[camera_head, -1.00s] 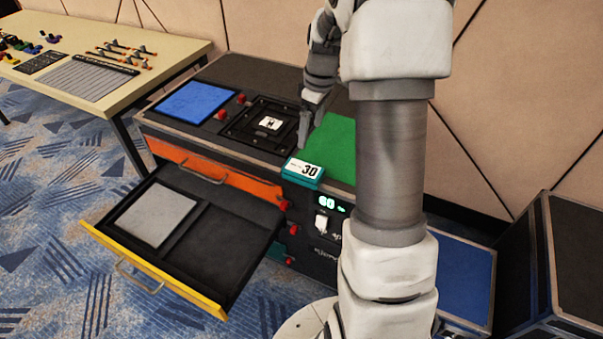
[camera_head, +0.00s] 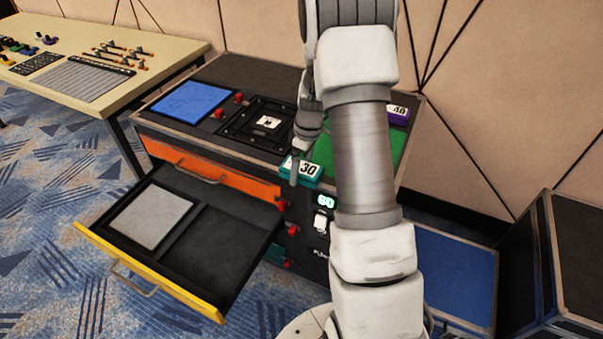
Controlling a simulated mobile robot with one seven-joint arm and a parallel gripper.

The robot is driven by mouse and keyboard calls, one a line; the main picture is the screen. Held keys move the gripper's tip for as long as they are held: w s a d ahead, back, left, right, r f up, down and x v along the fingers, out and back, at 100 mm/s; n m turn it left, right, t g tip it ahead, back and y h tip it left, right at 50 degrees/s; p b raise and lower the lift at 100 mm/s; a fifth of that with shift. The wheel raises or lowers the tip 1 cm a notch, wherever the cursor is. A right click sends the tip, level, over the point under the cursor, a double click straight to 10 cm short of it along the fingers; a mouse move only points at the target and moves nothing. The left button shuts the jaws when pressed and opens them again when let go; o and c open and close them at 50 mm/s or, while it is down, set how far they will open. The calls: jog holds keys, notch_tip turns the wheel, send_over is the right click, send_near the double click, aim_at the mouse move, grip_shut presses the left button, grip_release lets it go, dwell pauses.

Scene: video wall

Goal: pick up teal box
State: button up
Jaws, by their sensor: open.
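The teal box (camera_head: 311,171) lies on the front edge of the black cabinet top, with a white label reading 30 on it. My gripper (camera_head: 295,172) points down at the box's left end, with a finger in front of part of the label. The gripper is open. My arm hides the area just right of the box. I cannot tell from this view whether the fingers touch the box.
The cabinet top carries a blue pad (camera_head: 193,102), a black frame (camera_head: 254,123), a green pad (camera_head: 404,150) and a purple box (camera_head: 398,115). A yellow-fronted drawer (camera_head: 150,270) stands open. A console table (camera_head: 165,55) is at left.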

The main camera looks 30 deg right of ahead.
jog(key=shift+f, duration=0.4)
jog(key=c, duration=1.4)
jog(key=shift+r, duration=0.1)
jog(key=shift+c, duration=0.5)
jog(key=shift+w+r, duration=0.1)
